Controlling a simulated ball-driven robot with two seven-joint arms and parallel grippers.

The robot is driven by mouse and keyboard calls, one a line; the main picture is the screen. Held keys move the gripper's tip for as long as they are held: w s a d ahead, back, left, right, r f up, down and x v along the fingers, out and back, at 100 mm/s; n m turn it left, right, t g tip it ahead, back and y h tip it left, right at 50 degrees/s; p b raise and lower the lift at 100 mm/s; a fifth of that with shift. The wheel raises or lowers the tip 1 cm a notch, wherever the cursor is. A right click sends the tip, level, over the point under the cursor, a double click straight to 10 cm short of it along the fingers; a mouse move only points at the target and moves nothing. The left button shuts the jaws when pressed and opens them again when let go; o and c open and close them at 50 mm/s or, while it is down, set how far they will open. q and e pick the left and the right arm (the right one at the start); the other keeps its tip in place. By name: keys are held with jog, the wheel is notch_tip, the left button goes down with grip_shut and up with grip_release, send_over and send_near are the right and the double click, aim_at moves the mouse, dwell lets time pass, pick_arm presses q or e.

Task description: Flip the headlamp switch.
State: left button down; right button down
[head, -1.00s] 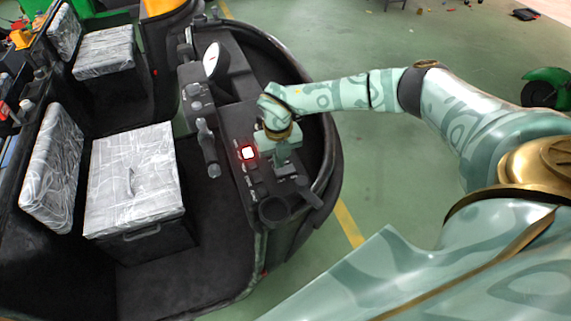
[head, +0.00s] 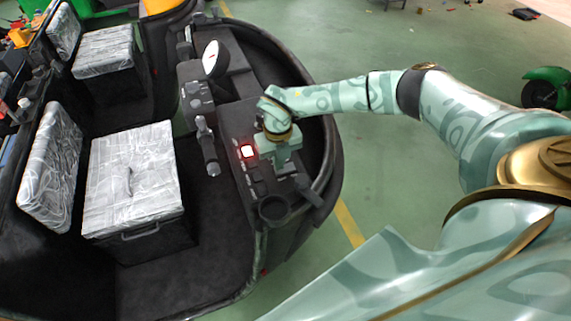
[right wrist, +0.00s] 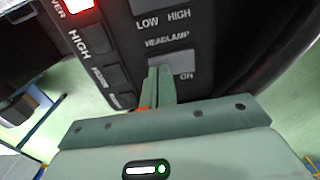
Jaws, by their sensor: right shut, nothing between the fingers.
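The dashboard panel (head: 237,122) of a black vehicle has a column of switches. In the right wrist view a grey rocker switch (right wrist: 183,62) sits under the label HEADLAMP, with ON printed beside its lower edge. My right gripper (head: 284,160) is over the panel, right of the lit red button (head: 247,151). In the right wrist view its shut, empty fingers (right wrist: 161,84) reach the left part of the headlamp switch and cover some of it. I cannot tell whether they press on it. My left gripper is not in view.
Other switches, such as HIGH (right wrist: 93,43), lie left of the fingers. A black lever (head: 207,146) and a round cup-like holder (head: 273,209) are close by. The curved vehicle rim (head: 329,150) borders the panel. Green floor (head: 400,160) is open to the right.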

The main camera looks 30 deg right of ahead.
jog(key=shift+f, duration=0.25)
jog(key=shift+r, duration=0.1)
notch_tip(320, 180, up, 7)
jog(key=p, duration=0.6)
jog(key=shift+p, duration=0.3)
